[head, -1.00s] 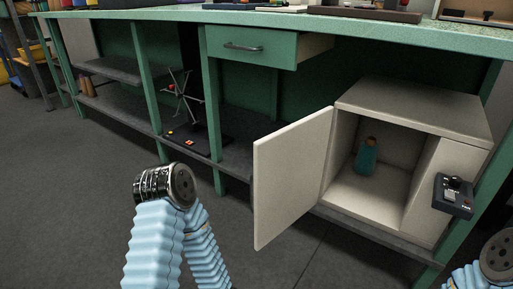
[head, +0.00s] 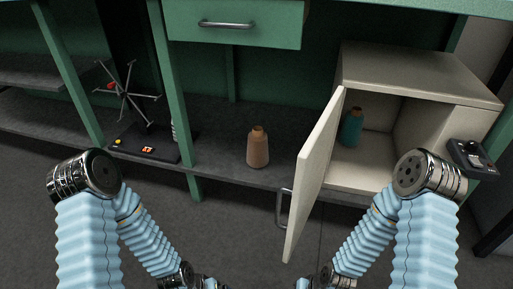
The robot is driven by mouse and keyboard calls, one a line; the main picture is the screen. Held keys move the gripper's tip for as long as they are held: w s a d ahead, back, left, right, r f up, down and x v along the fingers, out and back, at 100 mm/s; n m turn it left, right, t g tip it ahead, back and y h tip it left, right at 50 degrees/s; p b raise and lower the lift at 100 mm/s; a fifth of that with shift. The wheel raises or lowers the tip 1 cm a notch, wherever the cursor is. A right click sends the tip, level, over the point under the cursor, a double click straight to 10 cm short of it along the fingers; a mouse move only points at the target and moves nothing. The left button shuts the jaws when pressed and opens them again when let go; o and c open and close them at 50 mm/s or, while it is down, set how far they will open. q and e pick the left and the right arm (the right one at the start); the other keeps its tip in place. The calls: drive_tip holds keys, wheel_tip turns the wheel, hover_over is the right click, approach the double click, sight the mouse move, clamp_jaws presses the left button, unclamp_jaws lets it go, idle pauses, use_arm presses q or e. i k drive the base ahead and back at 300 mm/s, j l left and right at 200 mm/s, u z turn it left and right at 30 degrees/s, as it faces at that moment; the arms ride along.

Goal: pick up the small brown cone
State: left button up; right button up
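A brown cone (head: 258,149) with a narrower top stands upright on the dark lower shelf under the bench, left of the open cabinet door. It is in plain view and nothing touches it. My two arms come up from the bottom edge and bend back down toward the middle. Metal wrist parts show at the bottom edge, but the fingers of both grippers are out of the picture. Both arms are apart from the cone in the picture.
The open cabinet door (head: 314,178) juts forward just right of the cone. A teal cone (head: 351,128) stands inside the beige cabinet (head: 420,75). A spoked winder (head: 127,95) stands on the shelf at left. A green post (head: 174,105) and closed drawer (head: 235,24) are nearby.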

sight(258, 149)
drive_tip(key=i+j+z, duration=0.15)
drive_tip(key=z, duration=0.35)
drive_tip(key=j+z, duration=0.3)
drive_tip(key=z, duration=0.15)
drive_tip(key=i, duration=0.05)
